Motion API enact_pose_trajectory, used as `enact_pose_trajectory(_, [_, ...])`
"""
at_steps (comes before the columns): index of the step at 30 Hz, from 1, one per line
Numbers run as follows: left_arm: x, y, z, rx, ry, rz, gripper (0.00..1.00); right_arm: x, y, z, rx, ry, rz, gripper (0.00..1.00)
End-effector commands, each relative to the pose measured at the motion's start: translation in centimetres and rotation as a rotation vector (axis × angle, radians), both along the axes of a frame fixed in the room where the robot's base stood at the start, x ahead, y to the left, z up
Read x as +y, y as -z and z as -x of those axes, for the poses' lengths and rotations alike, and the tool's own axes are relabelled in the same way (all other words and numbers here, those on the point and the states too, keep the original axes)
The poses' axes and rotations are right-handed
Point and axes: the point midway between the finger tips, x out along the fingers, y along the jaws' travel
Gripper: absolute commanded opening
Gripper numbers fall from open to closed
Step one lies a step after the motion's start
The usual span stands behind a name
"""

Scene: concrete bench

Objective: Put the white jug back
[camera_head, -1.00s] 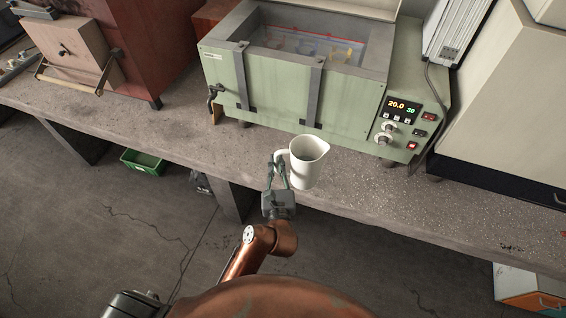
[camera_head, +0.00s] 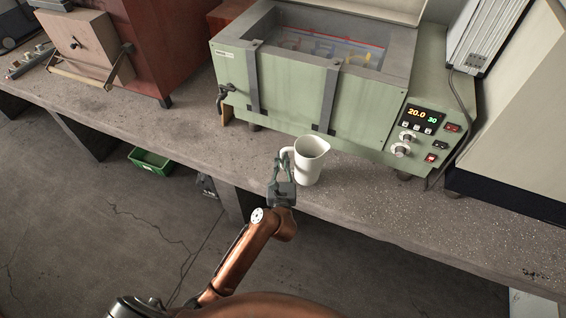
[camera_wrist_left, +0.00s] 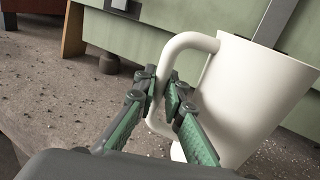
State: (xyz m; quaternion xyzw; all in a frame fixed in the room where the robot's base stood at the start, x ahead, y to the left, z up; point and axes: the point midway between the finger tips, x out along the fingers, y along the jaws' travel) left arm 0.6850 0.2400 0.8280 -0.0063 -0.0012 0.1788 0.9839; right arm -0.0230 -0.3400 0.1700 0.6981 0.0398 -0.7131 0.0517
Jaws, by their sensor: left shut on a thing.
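The white jug (camera_head: 311,163) is upright at the bench's front edge, in front of the green water bath. Its handle is on the left and its spout points right. My left gripper (camera_head: 283,168) is shut on the jug's handle. In the left wrist view, the two green-padded fingers (camera_wrist_left: 165,98) close around the handle, and the white jug (camera_wrist_left: 250,95) fills the right side. I cannot tell whether its base touches the bench. My right gripper is not in view.
The green water bath (camera_head: 300,105) with a lit display stands behind the jug. A reddish-brown cabinet (camera_head: 165,45) stands on the left of the bench (camera_head: 165,130). A pale casing (camera_head: 520,130) stands at the right. Bare bench lies left and right of the jug.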

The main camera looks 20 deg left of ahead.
Motion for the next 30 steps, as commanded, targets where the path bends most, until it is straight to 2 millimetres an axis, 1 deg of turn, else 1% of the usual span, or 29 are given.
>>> enact_pose_trajectory(1, [-0.03,1.25,-0.02,0.001,0.001,0.0,0.0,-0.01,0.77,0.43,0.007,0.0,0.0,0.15])
enact_pose_trajectory(3, [-0.03,1.72,-0.02,-0.001,0.001,0.0,0.0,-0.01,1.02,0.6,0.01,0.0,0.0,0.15])
enact_pose_trajectory(10, [-0.06,1.41,0.0,-0.004,0.001,0.001,0.0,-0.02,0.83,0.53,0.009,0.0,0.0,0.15])
enact_pose_trajectory(14, [-0.06,1.71,0.0,-0.003,0.001,0.001,0.0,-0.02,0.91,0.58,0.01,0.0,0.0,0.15])
enact_pose_trajectory(15, [-0.01,2.0,0.04,0.002,-0.001,0.0,0.1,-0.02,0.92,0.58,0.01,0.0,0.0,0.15])
enact_pose_trajectory(22, [-0.01,1.94,0.04,0.001,0.0,-0.001,0.26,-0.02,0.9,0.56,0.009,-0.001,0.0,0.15])
enact_pose_trajectory(30, [-0.01,1.9,0.04,0.001,0.0,-0.001,0.27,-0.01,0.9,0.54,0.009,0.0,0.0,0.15])
